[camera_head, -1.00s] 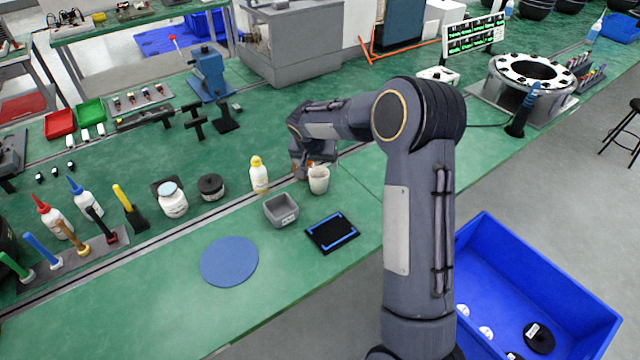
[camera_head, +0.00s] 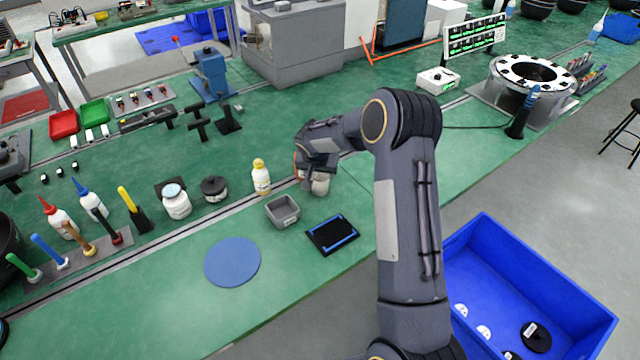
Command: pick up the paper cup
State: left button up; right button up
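The paper cup (camera_head: 321,187) is pale beige and stands on the green bench, right of the yellow-capped bottle. My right arm reaches in from the lower right, and its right gripper (camera_head: 308,179) is at the cup's left and upper side. The gripper and wrist hide much of the cup, including most of its rim. The fingers are small and partly hidden, so I cannot tell whether they touch the cup or are closed on it. My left gripper is not in view.
A yellow-capped bottle (camera_head: 261,178) stands close left of the gripper. A grey square bin (camera_head: 283,219) and a black-and-blue tray (camera_head: 332,243) lie in front. A blue round mat (camera_head: 232,262) is further left. A blue crate (camera_head: 570,300) is at lower right.

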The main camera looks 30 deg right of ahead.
jog(key=c, duration=0.5)
jog(key=shift+o, duration=0.2)
jog(key=shift+r, duration=0.15)
jog(key=s+a+r+b, duration=0.3)
jog(key=s+a+b, duration=0.5)
jog(key=s+a, duration=0.3)
jog(key=shift+s+a, duration=0.3)
jog(key=shift+s, duration=1.05)
jog(key=shift+r, duration=0.1)
dwell(2.3)
